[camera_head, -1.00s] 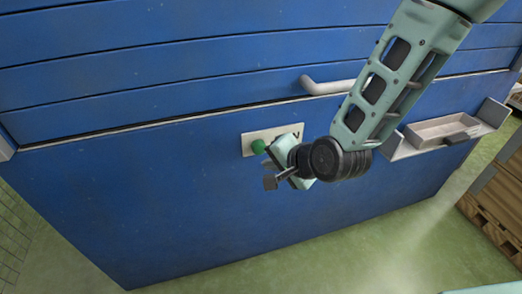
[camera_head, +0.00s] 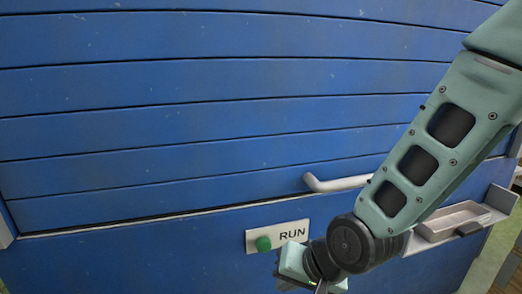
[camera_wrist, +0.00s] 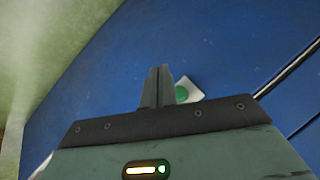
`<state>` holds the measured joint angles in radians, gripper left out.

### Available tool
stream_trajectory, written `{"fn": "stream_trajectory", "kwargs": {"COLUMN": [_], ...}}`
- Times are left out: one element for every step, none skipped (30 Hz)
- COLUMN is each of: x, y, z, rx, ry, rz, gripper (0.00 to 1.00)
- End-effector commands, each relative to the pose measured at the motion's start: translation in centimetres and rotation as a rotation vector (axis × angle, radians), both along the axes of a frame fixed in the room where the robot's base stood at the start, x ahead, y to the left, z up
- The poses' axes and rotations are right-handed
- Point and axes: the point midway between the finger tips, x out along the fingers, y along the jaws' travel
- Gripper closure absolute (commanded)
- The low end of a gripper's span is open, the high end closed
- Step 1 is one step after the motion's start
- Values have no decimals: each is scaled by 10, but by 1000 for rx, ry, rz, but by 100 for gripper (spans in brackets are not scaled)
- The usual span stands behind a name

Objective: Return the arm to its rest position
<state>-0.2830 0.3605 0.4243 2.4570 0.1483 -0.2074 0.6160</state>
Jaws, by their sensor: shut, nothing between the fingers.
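My arm reaches down from the upper right in the head view, in front of a blue slatted panel. My gripper (camera_wrist: 159,78) is shut and empty in the wrist view, its two fingers together. In the head view its tips are cut off by the bottom edge. A green button (camera_head: 263,244) on a pale plate marked RUN (camera_head: 291,233) lies just left of and above the gripper there. In the wrist view the green button (camera_wrist: 182,94) shows just right of the fingers, partly hidden behind them.
A grey bar handle (camera_head: 333,184) sticks out from the blue panel (camera_head: 180,110) behind my arm. A grey tray (camera_head: 452,221) is fixed at the right, beside my forearm. Green floor (camera_wrist: 60,40) shows at the wrist view's left. The panel's left side is clear.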

Motion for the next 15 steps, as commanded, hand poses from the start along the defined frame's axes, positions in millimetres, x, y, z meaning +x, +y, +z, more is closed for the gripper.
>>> {"fn": "stream_trajectory", "kwargs": {"x": [-18,-28,-42,-52,-61,-73,-81,-89,-99,-106,-114,-123,-129,-136,-145], "y": [-7,-12,-20,-25,-30,-38,-43,-49,-56,-61,-66,-73,-78,-83,-90], "z": [12,17,23,27,31,36,40,43,48,51,55,59,62,65,70], "rx": [-72,-115,-169,-205,-239,-280,-308,-334,-366,-389,-410,-437,-456,-474,-497], "ry": [0,9,19,28,37,50,58,67,80,90,99,112,121,132,146], "rz": [97,156,230,282,331,392,434,475,527,565,601,647,681,715,760], "gripper": [100,100,100,100,100,100,100,100,100,100,100,100,100,100,100]}}
